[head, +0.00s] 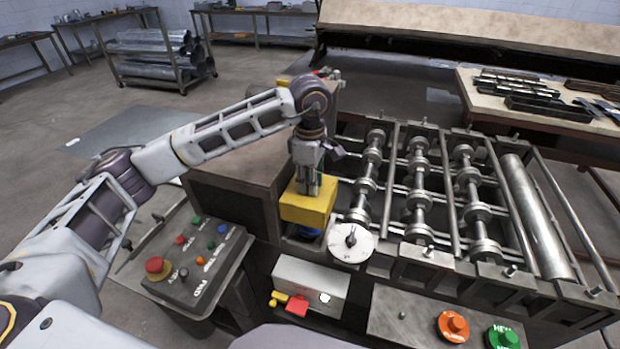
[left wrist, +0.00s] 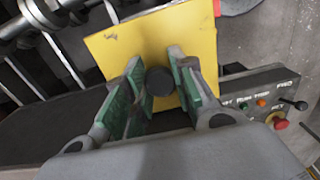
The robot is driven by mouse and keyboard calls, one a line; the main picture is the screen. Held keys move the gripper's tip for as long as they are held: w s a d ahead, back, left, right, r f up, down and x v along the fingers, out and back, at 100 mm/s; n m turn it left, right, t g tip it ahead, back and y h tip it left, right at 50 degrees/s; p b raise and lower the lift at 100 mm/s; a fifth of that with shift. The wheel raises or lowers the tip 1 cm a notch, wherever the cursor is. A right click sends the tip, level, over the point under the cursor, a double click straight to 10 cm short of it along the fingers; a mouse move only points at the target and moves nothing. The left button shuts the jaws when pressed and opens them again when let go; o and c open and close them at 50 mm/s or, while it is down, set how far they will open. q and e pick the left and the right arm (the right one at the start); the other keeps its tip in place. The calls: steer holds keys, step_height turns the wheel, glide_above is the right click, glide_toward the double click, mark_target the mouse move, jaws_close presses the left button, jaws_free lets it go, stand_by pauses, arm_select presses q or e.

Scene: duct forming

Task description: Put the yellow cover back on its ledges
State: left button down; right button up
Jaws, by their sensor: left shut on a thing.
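The yellow cover (head: 307,208) is a box-like piece with a flat top, in the middle of the head view, beside the roller machine. In the left wrist view the cover (left wrist: 120,47) shows its flat top with a dark round knob (left wrist: 159,81). My left gripper (head: 315,190) points down from above, its green-padded fingers (left wrist: 165,88) on both sides of the knob and shut on it. A blue part (head: 307,232) shows just under the cover. The ledges cannot be made out beneath the cover, and whether it rests on them cannot be told. My right gripper is not in view.
The roller machine (head: 430,190) stands right of the cover, with a white dial (head: 350,243) close by. A control panel (head: 190,262) with buttons and a red knob lies left. A brown cabinet top (head: 245,150) is behind. A box with red and yellow parts (head: 296,284) is in front.

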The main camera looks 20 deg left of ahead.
arm_select(q)
steer(key=shift+f+b, duration=0.65)
steer(key=shift+f, duration=0.95)
steer(key=shift+f+b, duration=1.05)
steer(key=shift+f, duration=0.45)
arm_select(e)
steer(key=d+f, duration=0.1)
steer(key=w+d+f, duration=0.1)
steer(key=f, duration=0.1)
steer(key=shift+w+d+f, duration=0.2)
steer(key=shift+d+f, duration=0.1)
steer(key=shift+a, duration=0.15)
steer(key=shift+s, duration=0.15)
arm_select(q)
steer(key=shift+b, duration=0.4)
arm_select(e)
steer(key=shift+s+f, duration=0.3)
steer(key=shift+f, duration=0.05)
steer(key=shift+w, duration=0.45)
arm_select(q)
steer(key=shift+f+b, duration=0.4)
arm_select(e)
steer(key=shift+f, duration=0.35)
